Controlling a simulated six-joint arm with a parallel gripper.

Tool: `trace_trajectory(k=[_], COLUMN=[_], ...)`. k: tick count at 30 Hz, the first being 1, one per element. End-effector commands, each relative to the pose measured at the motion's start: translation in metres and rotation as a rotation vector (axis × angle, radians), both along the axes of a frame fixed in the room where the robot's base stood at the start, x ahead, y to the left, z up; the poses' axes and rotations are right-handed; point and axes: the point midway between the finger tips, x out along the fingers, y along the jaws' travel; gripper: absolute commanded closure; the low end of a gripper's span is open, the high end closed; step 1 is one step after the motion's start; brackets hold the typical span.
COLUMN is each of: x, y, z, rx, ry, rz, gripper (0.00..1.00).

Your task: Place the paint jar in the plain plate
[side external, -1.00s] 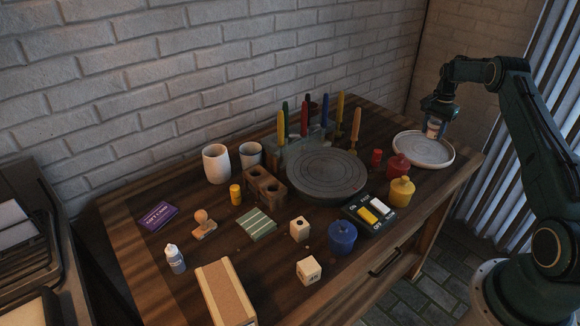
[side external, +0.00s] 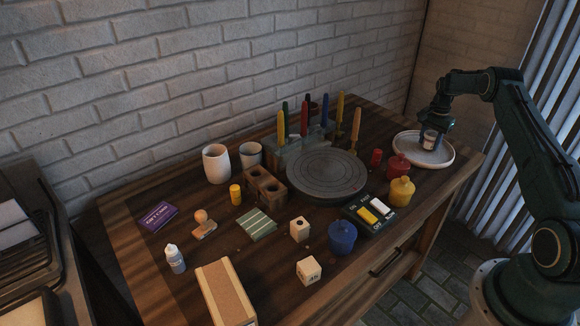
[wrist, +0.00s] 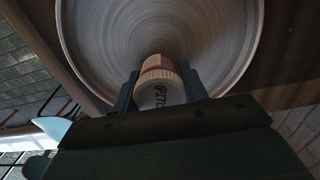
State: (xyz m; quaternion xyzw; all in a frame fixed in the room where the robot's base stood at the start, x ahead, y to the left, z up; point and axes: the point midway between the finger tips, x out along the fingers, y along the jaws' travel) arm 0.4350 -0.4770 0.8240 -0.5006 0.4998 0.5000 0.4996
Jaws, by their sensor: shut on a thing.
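The plain plate (side external: 408,151) is a pale round dish at the back right of the table. My gripper (side external: 433,132) is over it, shut on the paint jar (side external: 429,141), a small white jar with a tan or reddish band. The jar is upright, low over the plate; I cannot tell whether its base touches the plate. In the wrist view the jar (wrist: 160,92) sits between the two fingers (wrist: 159,88), with dark lettering on its side, and the plate (wrist: 90,40) fills the space beyond.
A red jar (side external: 398,168), a yellow jar (side external: 401,192) and a small red pot (side external: 376,158) stand left of and in front of the plate. A dark turntable (side external: 327,175) is farther left.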

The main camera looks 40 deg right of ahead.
Motion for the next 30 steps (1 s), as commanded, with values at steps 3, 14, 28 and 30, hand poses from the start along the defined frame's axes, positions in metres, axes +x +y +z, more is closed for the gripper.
trace_trajectory(k=[3,14,28,30], x=[0.000,0.000,0.000,0.000], y=[0.000,0.000,0.000,0.000], z=[-0.002,-0.003,0.021,0.031], rx=[0.000,0.000,-0.001,-0.001], ry=[0.000,0.000,-0.001,-0.001], rz=[0.000,0.000,0.000,0.000], gripper=[0.82,0.35,0.35,0.35])
